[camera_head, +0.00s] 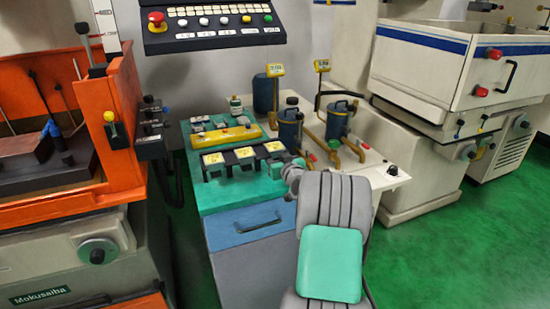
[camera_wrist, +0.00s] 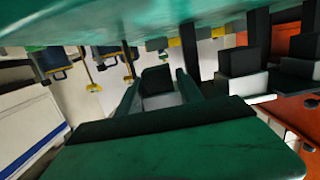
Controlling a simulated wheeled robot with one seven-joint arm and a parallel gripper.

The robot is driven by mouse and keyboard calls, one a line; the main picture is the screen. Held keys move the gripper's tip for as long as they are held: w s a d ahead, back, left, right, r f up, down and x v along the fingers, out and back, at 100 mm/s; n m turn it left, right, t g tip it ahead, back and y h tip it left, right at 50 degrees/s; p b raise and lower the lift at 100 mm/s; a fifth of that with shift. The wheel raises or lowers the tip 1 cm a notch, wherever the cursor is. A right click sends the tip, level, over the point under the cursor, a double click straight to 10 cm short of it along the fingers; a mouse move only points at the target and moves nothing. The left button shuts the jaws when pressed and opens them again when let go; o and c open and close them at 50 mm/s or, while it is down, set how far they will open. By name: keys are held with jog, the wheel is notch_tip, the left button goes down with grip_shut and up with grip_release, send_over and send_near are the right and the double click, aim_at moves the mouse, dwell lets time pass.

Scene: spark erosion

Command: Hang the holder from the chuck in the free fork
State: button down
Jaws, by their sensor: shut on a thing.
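My gripper (camera_head: 293,172) is at the front right corner of the green-topped cart in the head view, low beside the row of forks, its fingers mostly hidden by my arm. In the wrist view, which looks upside down, its two green fingers (camera_wrist: 158,92) are shut on a small block, dark above and pale below, which I take for the holder (camera_wrist: 158,80). Black forks with yellow-and-white labels (camera_head: 244,153) line the cart's front edge. Which fork is free I cannot tell. The chuck is not clearly identifiable.
A yellow bar (camera_head: 227,136) lies behind the forks. The orange machine (camera_head: 120,100) stands left, a white machine (camera_head: 430,70) right. Green floor (camera_head: 460,250) is clear at front right.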

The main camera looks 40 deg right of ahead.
jog(key=shift+b, duration=0.3)
dwell(0.5)
jog(key=c, duration=0.7)
grip_release()
jog(key=shift+f, duration=0.15)
jog(key=shift+c, duration=1)
jog(key=shift+o, duration=1.3)
jog(key=shift+s+f, duration=0.1)
